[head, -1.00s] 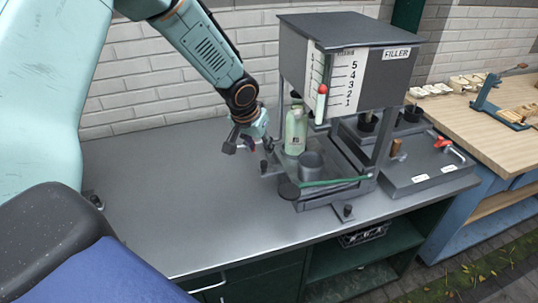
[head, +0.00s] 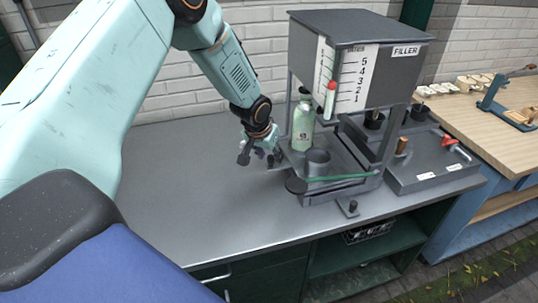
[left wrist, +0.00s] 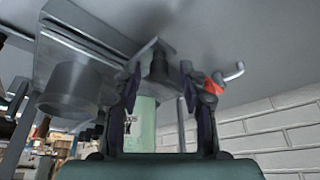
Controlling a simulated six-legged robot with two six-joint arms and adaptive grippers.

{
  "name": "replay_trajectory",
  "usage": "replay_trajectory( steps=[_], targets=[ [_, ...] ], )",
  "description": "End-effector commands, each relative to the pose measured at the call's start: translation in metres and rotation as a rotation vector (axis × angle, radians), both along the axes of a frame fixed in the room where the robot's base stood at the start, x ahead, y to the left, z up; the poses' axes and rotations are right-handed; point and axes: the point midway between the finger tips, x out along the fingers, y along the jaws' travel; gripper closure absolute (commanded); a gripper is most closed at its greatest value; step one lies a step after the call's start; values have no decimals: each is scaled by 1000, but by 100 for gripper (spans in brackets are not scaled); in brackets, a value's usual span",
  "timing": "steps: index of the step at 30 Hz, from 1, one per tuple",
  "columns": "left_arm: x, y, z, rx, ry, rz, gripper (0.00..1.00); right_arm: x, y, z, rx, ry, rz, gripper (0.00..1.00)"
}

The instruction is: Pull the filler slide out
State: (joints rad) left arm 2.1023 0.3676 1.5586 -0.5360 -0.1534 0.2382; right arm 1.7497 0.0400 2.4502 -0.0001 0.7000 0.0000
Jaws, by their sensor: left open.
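The filler (head: 360,60) is a dark grey hopper with a level scale, standing on legs on the grey bench. The bottle (left wrist: 142,122) and cup (left wrist: 75,88) also show there. My right gripper is not in view.
A green rod (head: 345,178) with a dark round end lies across the filler's front. A small dark knob (head: 352,206) stands at the bench's front edge. A grey unit (head: 430,165) with a red handle stands right. The bench's left part (head: 180,190) is clear.

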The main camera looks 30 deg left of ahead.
Motion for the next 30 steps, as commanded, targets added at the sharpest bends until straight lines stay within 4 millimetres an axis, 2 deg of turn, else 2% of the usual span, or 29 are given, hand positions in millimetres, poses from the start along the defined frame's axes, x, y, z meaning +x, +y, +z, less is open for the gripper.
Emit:
replay_trajectory(
  steps=[5, 20, 30],
  targets=[
    [1, 0, 0, 1, 0, 0, 58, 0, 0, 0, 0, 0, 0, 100],
    [1, 0, 1, 0, 0, 0, 100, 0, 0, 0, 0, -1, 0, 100],
    [1, 0, 1, 0, 0, 0, 100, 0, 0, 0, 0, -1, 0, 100]
  ],
)
